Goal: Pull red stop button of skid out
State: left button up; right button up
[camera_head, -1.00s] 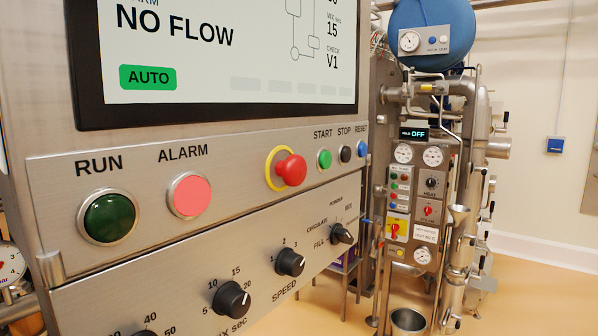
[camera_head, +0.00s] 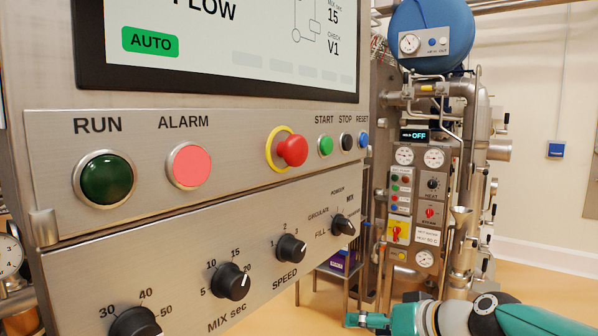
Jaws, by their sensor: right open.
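The red mushroom stop button (camera_head: 292,151), in a yellow ring, stands out from the steel control panel (camera_head: 235,150), left of the small START, STOP and RESET buttons. Whether it is latched in cannot be told. My right gripper (camera_head: 356,320) is at the bottom edge, right of centre, well below the red button and apart from it. It is open, with nothing seen between its fingers; the fingers look small and are partly cut off. My left gripper is out of view.
Close by on the panel are a green RUN lamp (camera_head: 107,179), a pink ALARM lamp (camera_head: 188,166) and black knobs, such as SPEED (camera_head: 290,248). A screen (camera_head: 225,45) is above. Pipework with gauges and a blue vessel (camera_head: 432,35) stands behind right. Open floor lies at right.

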jog(key=s+r+n+t+y, duration=0.15)
jog(key=s+r, duration=0.25)
jog(key=r, duration=0.6)
jog(key=s+r+n+y, duration=0.2)
jog(key=s+r, duration=0.1)
jog(key=r, duration=0.6)
jog(key=n+y+b, duration=0.1)
jog(key=n+y, duration=0.3)
send_near(301, 156)
jog(key=shift+m+h, duration=0.25)
jog(key=p+x, duration=0.4)
jog(key=x, duration=0.6)
jog(key=shift+w+a+r, duration=0.2)
jog(key=shift+a, duration=0.15)
